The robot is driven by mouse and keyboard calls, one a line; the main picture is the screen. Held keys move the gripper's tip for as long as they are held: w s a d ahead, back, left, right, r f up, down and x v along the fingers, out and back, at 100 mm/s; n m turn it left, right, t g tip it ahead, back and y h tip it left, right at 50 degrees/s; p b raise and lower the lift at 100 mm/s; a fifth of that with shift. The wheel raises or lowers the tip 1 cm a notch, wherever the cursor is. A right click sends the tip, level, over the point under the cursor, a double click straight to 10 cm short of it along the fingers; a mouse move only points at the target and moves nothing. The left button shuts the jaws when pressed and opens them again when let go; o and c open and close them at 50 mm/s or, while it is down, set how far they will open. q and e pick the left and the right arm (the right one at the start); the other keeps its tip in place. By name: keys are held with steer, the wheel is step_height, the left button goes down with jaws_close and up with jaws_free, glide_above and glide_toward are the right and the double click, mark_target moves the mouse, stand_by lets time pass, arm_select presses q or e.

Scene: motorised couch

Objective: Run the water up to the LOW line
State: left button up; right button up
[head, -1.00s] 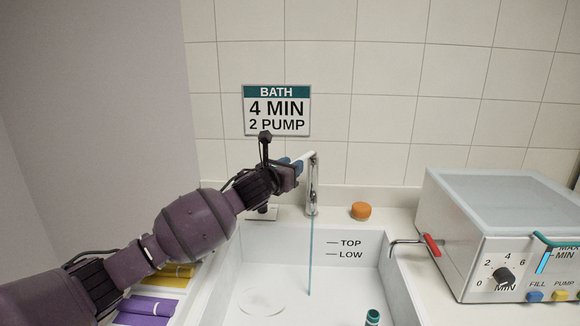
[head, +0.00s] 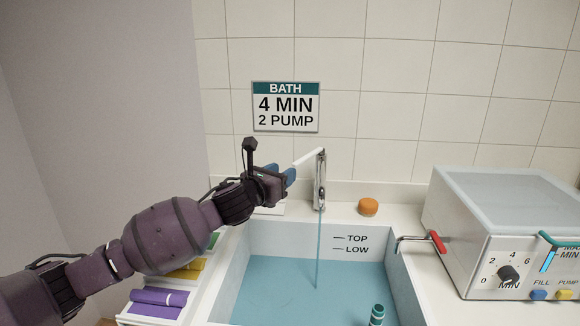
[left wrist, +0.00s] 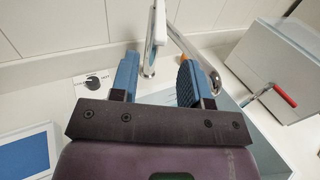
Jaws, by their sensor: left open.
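The chrome tap (head: 320,188) stands behind the sink (head: 399,295), with its white lever (head: 309,157) tilted and pointing left. A thin blue stream (head: 318,245) runs from it. Blue water (head: 280,290) covers the sink floor; its surface is a little below the LOW line (head: 349,249), with the TOP line (head: 350,238) above. My left gripper (head: 286,175) is open and empty, just left of the lever. In the left wrist view its blue fingers (left wrist: 160,75) are apart, with the lever (left wrist: 158,22) beyond them. My right gripper is out of view.
A white box with a dial (head: 508,275) and buttons stands right, with a red-handled spigot (head: 438,241) over the sink. An orange round item (head: 368,207) sits on the back ledge. A teal bottle (head: 377,315) stands in the water. Colored rolls (head: 160,297) lie left.

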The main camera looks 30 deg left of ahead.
arm_select(q)
steer(key=shift+s+a, duration=0.1)
steer(key=shift+s, duration=0.95)
stand_by(7.0)
